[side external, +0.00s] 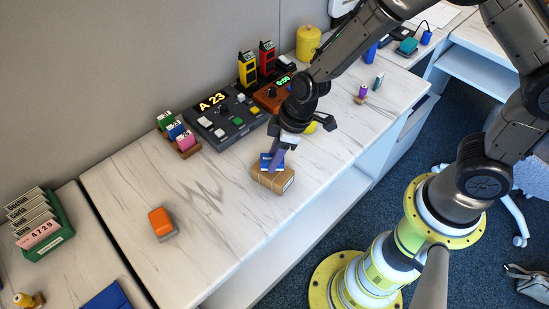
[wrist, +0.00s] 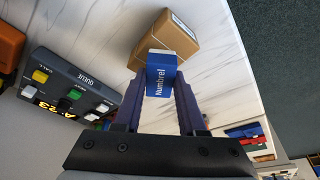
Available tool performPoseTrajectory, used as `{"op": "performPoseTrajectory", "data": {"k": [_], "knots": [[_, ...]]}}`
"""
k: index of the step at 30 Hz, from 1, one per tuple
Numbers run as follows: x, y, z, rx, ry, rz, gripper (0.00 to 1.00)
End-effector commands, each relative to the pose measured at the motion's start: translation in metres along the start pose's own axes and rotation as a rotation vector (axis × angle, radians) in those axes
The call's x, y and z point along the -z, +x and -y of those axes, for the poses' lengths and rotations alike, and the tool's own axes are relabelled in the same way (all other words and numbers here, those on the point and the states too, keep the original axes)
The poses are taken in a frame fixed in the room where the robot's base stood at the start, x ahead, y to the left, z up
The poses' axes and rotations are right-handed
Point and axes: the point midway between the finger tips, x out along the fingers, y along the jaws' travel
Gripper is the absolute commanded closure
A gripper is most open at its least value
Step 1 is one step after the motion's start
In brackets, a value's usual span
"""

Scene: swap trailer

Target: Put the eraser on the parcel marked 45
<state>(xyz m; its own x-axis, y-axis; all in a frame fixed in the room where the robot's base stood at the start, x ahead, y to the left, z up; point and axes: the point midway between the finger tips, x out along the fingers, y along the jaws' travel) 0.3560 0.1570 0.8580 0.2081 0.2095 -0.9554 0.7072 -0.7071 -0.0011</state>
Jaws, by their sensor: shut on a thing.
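My gripper (side external: 275,158) points down over the brown parcel (side external: 272,182). It is shut on the blue and white eraser (wrist: 161,76), which carries the word "Numbrel" and sits between the two purple fingers in the wrist view. The eraser also shows in the side view as a blue patch (side external: 265,160) at the parcel's top. Whether it touches the parcel or hangs just above it I cannot tell. The parcel also shows beyond the eraser in the wrist view (wrist: 165,38), with a pale label at its edge. I cannot read a number on it.
A dark queue console (side external: 228,117) showing "A 23" stands behind the parcel. An orange block-like object (side external: 161,223) lies to the left, and a rack of coloured tags (side external: 178,135) stands near the wall. The white counter (side external: 215,225) is clear to the parcel's front left.

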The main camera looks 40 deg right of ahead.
Motion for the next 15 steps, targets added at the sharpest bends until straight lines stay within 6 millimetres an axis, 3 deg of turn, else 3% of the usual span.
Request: {"op": "performPoseTrajectory", "data": {"k": [4,15], "knots": [[-0.0042,0.0127,-0.0003,-0.001,0.001,0.000,1.00],[-0.0050,0.0155,-0.0004,-0.002,0.000,-0.001,1.00]]}}
